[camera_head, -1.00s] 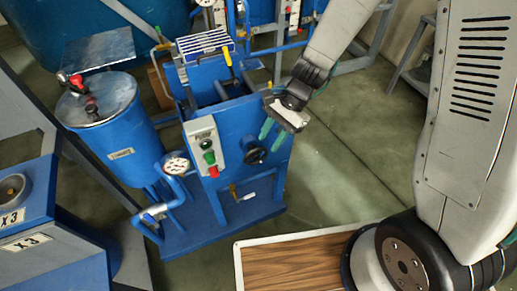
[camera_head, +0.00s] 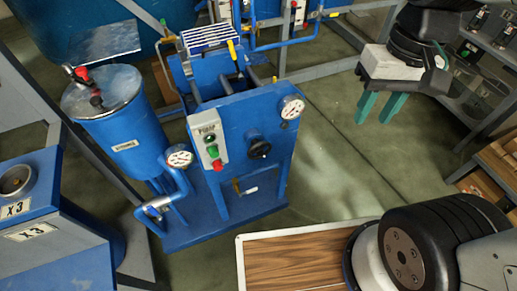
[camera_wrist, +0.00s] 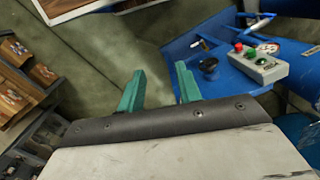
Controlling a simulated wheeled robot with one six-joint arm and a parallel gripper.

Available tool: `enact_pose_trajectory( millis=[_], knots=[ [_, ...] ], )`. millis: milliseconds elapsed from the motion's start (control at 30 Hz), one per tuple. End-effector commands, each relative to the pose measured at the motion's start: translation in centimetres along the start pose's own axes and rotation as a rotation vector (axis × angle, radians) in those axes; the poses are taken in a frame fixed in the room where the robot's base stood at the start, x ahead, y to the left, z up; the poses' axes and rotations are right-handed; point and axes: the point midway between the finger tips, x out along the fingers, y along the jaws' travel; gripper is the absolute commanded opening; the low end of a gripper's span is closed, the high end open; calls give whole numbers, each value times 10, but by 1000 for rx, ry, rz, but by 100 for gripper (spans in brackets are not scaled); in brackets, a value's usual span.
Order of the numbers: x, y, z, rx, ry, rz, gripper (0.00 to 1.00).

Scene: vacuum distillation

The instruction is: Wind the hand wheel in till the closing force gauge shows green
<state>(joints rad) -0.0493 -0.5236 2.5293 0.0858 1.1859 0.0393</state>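The black hand wheel (camera_head: 258,148) sits on the front of the blue press (camera_head: 228,125); it also shows in the wrist view (camera_wrist: 208,67). A round white gauge (camera_head: 292,107) is at the upper right of the same front. A second gauge (camera_head: 180,157) is on the pipe at the left. Their needles and any green zone are too small to read. My gripper (camera_head: 380,119) is well to the right of the wheel, over the floor and touching nothing. In the wrist view its two green fingers (camera_wrist: 159,85) stand apart with nothing between them.
A control box (camera_head: 208,138) with green and red buttons is left of the wheel. A blue tank (camera_head: 112,105) stands further left. Shelving (camera_head: 489,62) with small items is at the far right. Open floor (camera_head: 330,150) lies between the press and my gripper.

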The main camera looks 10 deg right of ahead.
Motion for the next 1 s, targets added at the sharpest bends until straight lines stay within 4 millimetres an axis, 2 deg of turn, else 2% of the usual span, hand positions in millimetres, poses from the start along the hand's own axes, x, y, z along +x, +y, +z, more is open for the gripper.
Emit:
enact_pose_trajectory(
  millis=[233, 567, 867, 1000],
  knots=[
    [-12, 10, 13, -30, 50, 39, 35],
    [8, -9, -11, 17, -16, -12, 35],
    [41, -37, -42, 119, -103, -79, 35],
    [73, -60, -66, 232, -168, -123, 35]
  ],
)
